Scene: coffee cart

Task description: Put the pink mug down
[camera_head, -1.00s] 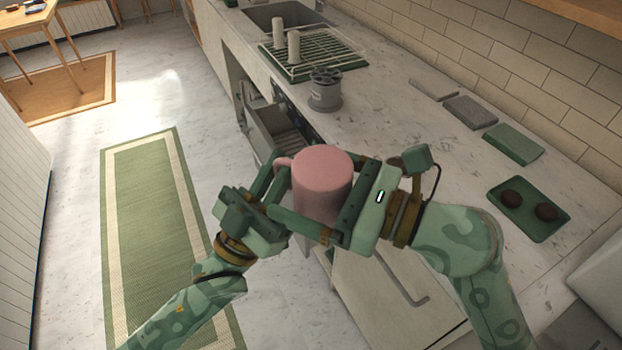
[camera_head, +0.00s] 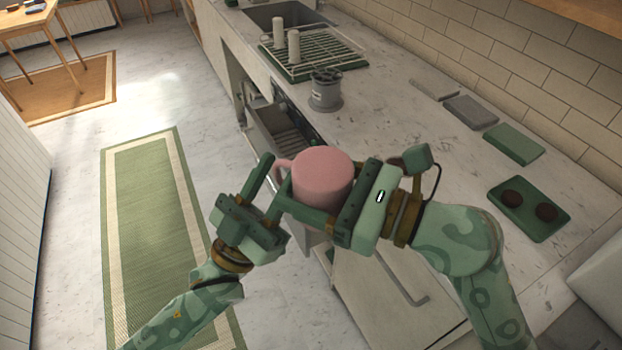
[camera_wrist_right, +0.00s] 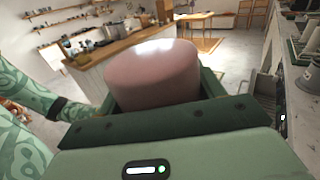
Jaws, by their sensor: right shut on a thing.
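The pink mug (camera_head: 321,172) is upside down or upright, I cannot tell which; a smooth pink face is on top and its handle points left in the head view. My right gripper (camera_head: 299,196) is shut on the mug's body and holds it in front of the counter edge. The mug also fills the middle of the right wrist view (camera_wrist_right: 153,76), between the fingers. My left gripper (camera_head: 264,194) is just left of the mug, with its fingers apart and empty, close to the handle but apart from it.
The marble counter (camera_head: 420,140) has free room in its middle. An open drawer (camera_head: 277,133) sticks out below the counter.

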